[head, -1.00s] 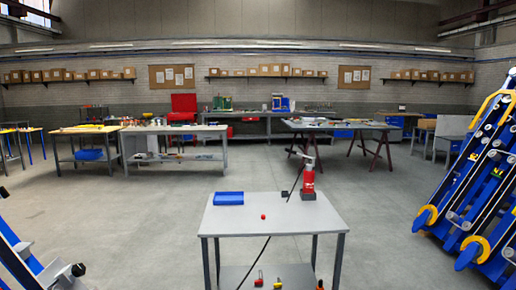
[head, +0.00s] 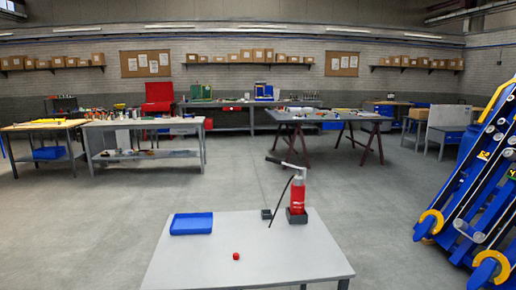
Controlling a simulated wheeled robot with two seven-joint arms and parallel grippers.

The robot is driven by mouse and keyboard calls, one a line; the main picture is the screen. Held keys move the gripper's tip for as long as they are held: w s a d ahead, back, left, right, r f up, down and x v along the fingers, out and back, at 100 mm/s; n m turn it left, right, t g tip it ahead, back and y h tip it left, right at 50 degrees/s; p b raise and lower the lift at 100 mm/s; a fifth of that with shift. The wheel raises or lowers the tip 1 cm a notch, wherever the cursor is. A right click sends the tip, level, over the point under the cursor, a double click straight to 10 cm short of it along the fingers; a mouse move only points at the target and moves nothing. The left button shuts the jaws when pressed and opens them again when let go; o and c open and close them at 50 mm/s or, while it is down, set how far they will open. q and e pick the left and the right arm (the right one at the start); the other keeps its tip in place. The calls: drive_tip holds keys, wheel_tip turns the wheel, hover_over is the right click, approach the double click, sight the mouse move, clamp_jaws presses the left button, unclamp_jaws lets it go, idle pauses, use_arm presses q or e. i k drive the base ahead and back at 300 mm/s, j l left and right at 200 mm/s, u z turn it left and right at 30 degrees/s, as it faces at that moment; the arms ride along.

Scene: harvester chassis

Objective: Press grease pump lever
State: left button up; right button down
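The red grease pump (head: 298,196) stands upright in a dark base at the back right of the small grey table (head: 255,248). Its lever (head: 285,163) sticks out from the silver top toward the left, slightly raised, with a dark grip at its end. A black hose (head: 282,198) runs down from the pump's left side to the tabletop. Neither of my grippers is in view.
Blue harvester chassis parts (head: 474,195) stand at the right. Workbenches line the back. The floor around the table is clear.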

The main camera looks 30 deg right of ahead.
sight(268, 159)
drive_tip(key=i+l, duration=0.65)
drive_tip(key=l, duration=0.15)
drive_tip(key=i+l, duration=0.7)
